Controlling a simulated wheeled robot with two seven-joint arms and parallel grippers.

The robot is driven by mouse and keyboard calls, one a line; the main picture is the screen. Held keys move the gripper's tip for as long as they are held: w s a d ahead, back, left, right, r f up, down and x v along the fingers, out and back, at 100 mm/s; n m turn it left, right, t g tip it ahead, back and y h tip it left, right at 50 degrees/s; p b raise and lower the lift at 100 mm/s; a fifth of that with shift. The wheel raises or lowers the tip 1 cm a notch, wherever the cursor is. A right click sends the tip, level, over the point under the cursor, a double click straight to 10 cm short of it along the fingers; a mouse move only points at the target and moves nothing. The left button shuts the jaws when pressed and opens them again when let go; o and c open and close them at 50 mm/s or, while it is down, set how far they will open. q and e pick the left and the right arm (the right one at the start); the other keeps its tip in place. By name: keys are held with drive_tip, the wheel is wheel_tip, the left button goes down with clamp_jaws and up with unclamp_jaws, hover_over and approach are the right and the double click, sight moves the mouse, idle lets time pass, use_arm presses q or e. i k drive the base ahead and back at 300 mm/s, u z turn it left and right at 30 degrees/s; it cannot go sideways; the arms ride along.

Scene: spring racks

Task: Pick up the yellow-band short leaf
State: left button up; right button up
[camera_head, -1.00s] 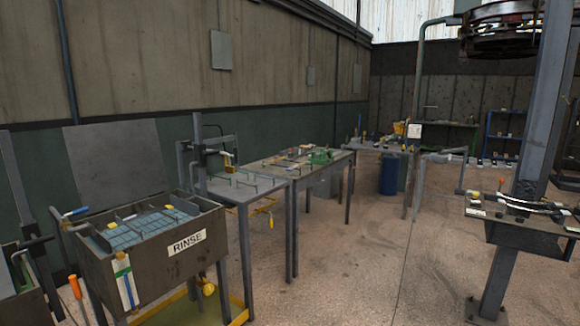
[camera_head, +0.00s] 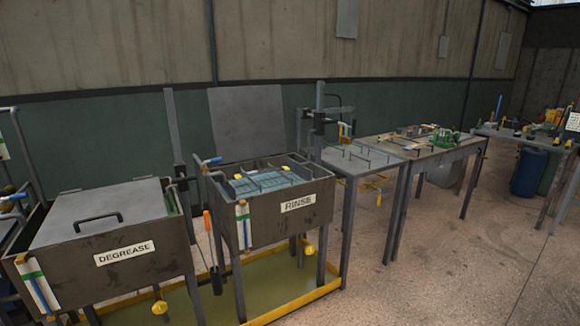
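I cannot make out a yellow-band short leaf in the head view. Small yellow items show inside the open tank labelled RINSE (camera_head: 275,217), above its blue grid (camera_head: 262,182), but they are too small to identify. Neither of my grippers is in view.
A closed tank labelled DEGREASE (camera_head: 100,262) stands at the left. Right of the RINSE tank are a rack table (camera_head: 345,163) and a workbench (camera_head: 425,155) with a green tool (camera_head: 445,137). A blue barrel (camera_head: 528,172) stands further right. Open floor (camera_head: 450,270) lies at the lower right.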

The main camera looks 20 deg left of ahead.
sight(241, 176)
drive_tip(key=z, duration=0.2)
drive_tip(key=i, duration=1.75)
drive_tip(key=u, duration=0.8)
drive_tip(key=i, duration=1)
drive_tip(key=u, duration=0.5)
